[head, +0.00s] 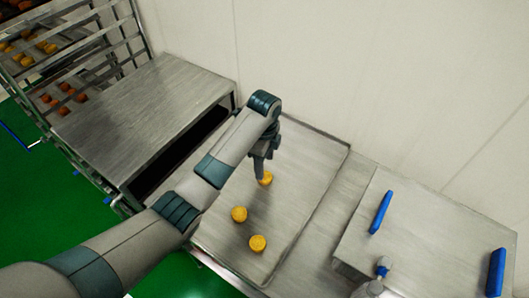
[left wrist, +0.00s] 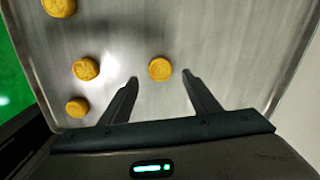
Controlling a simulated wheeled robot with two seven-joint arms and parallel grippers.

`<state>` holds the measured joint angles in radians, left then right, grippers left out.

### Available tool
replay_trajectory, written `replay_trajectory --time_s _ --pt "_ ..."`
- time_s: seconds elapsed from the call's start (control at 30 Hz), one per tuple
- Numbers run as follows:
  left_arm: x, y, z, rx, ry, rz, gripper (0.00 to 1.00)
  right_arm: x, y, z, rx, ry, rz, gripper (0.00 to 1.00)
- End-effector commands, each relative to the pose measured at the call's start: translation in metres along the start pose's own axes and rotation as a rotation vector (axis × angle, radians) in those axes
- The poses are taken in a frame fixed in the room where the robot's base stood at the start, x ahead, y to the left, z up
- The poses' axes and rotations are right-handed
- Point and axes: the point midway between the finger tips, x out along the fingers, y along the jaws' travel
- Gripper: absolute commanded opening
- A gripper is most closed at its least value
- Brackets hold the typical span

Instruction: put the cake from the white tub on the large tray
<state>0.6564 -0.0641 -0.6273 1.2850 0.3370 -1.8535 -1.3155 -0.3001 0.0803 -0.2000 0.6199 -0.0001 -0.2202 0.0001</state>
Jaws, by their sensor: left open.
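The large tray (head: 300,190) is a flat metal sheet with a low rim, below my left arm. Yellow-orange round cakes lie on it: one (head: 239,214) near the middle and one (head: 257,243) towards the front. Another cake (head: 265,179) lies at my left gripper (head: 263,172). In the left wrist view this cake (left wrist: 160,68) shows between the tips of the open fingers (left wrist: 160,75), with a gap on each side. Several more cakes, such as one (left wrist: 86,69), lie to its left on the tray (left wrist: 230,50). I see no white tub. My right gripper is not in view.
A metal table (head: 140,110) stands left of the tray, beside a rack (head: 75,60) with filled shelves. At right is a metal surface (head: 430,240) with blue handles (head: 380,212). A pale wall (head: 380,80) closes the back. The tray's right side is bare.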

Motion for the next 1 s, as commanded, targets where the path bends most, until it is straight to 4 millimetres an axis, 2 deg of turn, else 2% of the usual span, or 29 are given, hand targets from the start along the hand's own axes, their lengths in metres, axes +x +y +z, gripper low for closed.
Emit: replay_trajectory --time_s 0.03,0.2,0.4,1.0 --pt "-0.008 -0.002 0.001 0.000 -0.001 -0.006 0.56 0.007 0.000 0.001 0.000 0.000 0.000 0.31" --pt "-0.037 -0.001 0.001 0.000 -0.002 -0.005 0.56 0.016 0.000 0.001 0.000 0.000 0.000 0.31" --pt "-0.060 -0.001 0.000 0.001 -0.001 -0.002 0.56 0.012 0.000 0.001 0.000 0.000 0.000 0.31" --pt "-0.063 0.000 0.000 0.000 -0.001 0.000 0.56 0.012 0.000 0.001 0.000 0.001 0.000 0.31"
